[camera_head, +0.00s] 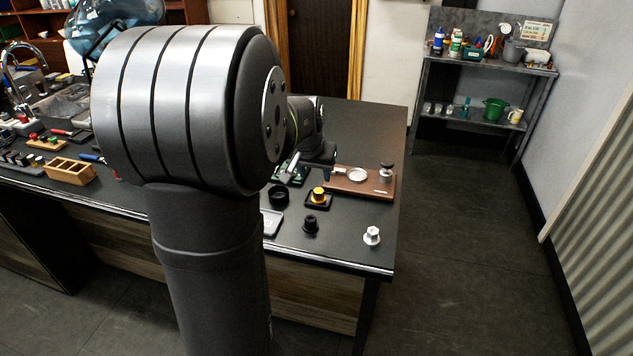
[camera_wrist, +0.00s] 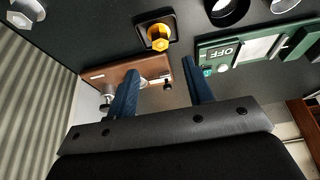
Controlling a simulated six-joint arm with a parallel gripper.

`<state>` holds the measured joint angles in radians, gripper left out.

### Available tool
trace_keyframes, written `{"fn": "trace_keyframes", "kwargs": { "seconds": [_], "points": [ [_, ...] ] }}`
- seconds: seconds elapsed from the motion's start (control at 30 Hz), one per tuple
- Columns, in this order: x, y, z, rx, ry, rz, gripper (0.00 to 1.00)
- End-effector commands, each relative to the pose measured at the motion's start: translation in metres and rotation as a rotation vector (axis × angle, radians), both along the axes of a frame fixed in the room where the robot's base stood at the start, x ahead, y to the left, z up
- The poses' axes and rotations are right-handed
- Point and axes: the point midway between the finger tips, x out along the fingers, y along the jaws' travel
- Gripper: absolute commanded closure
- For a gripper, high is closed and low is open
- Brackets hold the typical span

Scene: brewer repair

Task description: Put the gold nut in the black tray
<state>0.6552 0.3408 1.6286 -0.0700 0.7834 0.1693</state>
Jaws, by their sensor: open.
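The gold nut (camera_head: 319,194) sits on the small square black tray (camera_head: 309,204), within its outline. In the wrist view the gold nut (camera_wrist: 158,38) also shows on the black tray (camera_wrist: 143,22), a bit off the tray's middle. My gripper (camera_wrist: 159,66) is open, with its two blue fingers apart and nothing seen between them. The nut appears past the fingertips in the wrist view, apart from both fingers.
A brown wooden board (camera_head: 345,185) and a green board marked OFF (camera_wrist: 208,52) lie near the tray. A black ring (camera_head: 278,195), a black knob (camera_head: 310,225) and a white hexagonal part (camera_head: 372,236) stand nearby. The dark tabletop (camera_head: 340,240) is bare between them.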

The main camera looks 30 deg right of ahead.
Motion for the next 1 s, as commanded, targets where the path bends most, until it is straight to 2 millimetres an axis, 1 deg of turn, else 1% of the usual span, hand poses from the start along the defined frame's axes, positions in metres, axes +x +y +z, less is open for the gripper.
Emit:
{"fn": "trace_keyframes", "kwargs": {
  "seconds": [0.03,0.2,0.33,0.63,0.77,0.87,1.0],
  "points": [
    [-0.002,0.002,0.008,-0.001,-0.001,0.000,0.53],
    [-0.006,0.006,0.022,0.000,0.000,0.000,0.53],
    [-0.007,0.007,0.025,0.000,0.000,0.000,0.53],
    [-0.007,0.007,0.024,0.001,0.001,0.000,0.53],
    [-0.005,0.005,0.015,0.003,0.003,0.000,0.53],
    [-0.001,0.001,0.002,0.003,0.004,0.000,0.53],
    [0.006,-0.006,-0.022,0.003,0.004,0.000,0.53]
  ]
}}
